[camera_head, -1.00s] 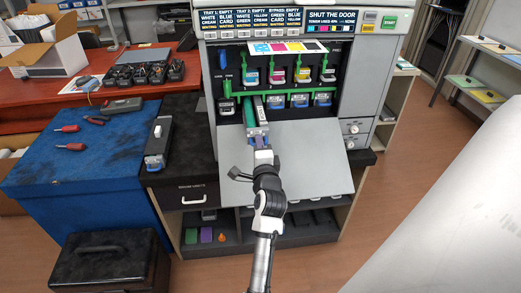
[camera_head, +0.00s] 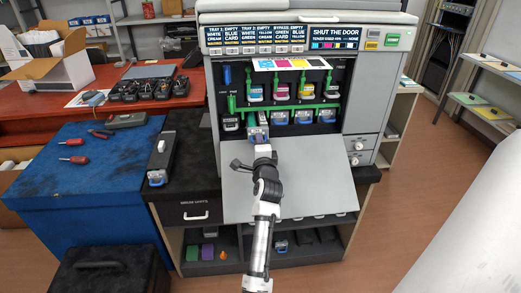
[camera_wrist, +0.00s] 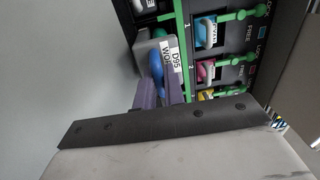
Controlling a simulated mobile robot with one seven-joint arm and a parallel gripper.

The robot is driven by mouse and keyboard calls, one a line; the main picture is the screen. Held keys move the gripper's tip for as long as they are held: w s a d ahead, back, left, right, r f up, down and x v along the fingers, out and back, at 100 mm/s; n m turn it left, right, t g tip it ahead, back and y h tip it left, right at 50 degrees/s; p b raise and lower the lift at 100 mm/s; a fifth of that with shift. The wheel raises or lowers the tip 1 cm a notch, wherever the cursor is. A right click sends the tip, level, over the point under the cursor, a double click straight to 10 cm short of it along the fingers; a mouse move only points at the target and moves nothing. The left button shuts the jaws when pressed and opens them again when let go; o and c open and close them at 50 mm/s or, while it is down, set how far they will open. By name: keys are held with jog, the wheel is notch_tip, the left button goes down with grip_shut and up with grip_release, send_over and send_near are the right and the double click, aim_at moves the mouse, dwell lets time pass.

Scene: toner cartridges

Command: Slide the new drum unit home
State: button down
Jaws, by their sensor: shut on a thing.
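The drum unit (camera_head: 257,130), grey with a blue handle, is mostly inside its slot in the printer's lower row, its front end sticking out slightly beyond its neighbours. In the wrist view its grey end (camera_wrist: 146,47) carries a white label reading partly "WOR" and "D95". My gripper (camera_head: 260,140) is shut on the blue handle (camera_wrist: 156,62); its purple-grey fingers show in the wrist view. How deep the unit's hidden rear sits cannot be told. Another long drum unit (camera_head: 160,158), dark with a blue handle, lies on the black top at the left.
The printer door (camera_head: 290,190) hangs open under my arm. Colour cartridges (camera_head: 280,91) stand above the slots, with a green rail (camera_head: 300,107) below them. A green lever (camera_head: 232,104) hangs at the left slot. A blue bench (camera_head: 75,185) with tools stands left.

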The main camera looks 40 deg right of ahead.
jog(key=shift+f+b+x, duration=0.1)
jog(key=shift+b+x, duration=0.85)
jog(key=shift+x, duration=1.25)
jog(key=shift+f+b+x, duration=0.15)
jog(key=shift+b+x, duration=0.75)
jog(key=shift+x, duration=1.3)
jog(key=c, duration=1.4)
grip_release()
jog(key=shift+o, duration=0.7)
jog(key=shift+f, duration=0.15)
jog(key=shift+o, duration=1.2)
jog(key=shift+s, duration=0.1)
jog(key=shift+f, duration=0.25)
jog(key=shift+s+a, duration=0.1)
jog(key=shift+p+v, duration=1.4)
jog(key=shift+v, duration=1.15)
jog(key=shift+s+a+r+p, duration=0.3)
jog(key=shift+s+a, duration=0.1)
jog(key=shift+s, duration=0.25)
